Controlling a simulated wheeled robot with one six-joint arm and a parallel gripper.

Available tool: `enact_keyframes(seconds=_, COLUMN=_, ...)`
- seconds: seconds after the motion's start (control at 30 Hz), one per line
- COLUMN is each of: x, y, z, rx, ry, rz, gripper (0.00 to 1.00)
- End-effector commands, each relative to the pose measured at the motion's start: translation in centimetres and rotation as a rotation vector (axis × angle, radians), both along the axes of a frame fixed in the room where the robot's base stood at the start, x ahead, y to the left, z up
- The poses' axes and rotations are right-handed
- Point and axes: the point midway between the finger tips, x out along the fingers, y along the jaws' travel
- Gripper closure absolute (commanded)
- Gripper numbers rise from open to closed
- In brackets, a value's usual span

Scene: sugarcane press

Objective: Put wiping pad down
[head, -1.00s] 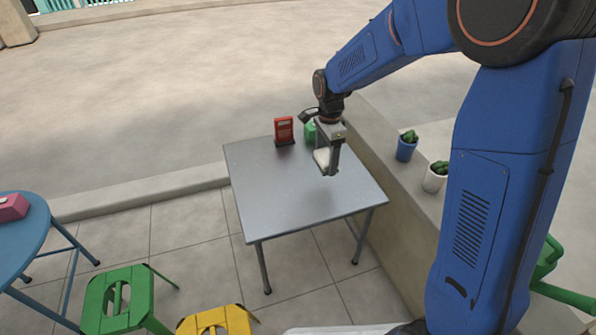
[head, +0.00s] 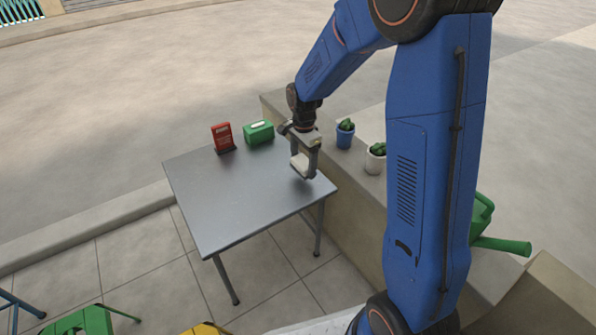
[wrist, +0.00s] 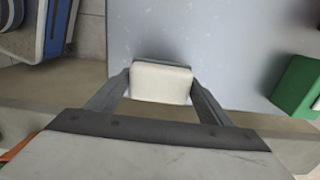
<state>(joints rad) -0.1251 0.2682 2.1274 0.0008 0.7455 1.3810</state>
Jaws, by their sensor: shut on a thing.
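The white wiping pad (wrist: 161,83) is between the two fingers of my gripper (wrist: 160,88) in the wrist view, with the grey table top behind it. In the head view my gripper (head: 304,168) points down over the right part of the grey table (head: 235,200), shut on the pad (head: 300,163). The pad looks close to the table top; I cannot tell whether it touches.
A red sign (head: 223,137) and a green box (head: 259,132) stand at the table's back edge. A low wall to the right carries a blue plant pot (head: 345,137) and a white plant pot (head: 375,161). The table's left and front are clear.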

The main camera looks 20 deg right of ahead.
Motion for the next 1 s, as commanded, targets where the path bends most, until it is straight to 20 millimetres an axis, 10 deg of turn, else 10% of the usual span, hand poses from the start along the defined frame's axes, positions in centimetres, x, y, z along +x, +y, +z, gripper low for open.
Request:
enact_keyframes(seconds=0.77, x=0.0, y=0.0, z=-4.2, rx=0.0, ry=0.0, rz=0.0, gripper=0.45)
enact_keyframes(seconds=0.87, x=0.0, y=0.0, z=-4.3, rx=0.0, ry=-0.001, rz=0.0, gripper=0.1)
enact_keyframes(seconds=1.0, x=0.0, y=0.0, z=-4.3, rx=0.0, ry=0.0, rz=0.0, gripper=0.08)
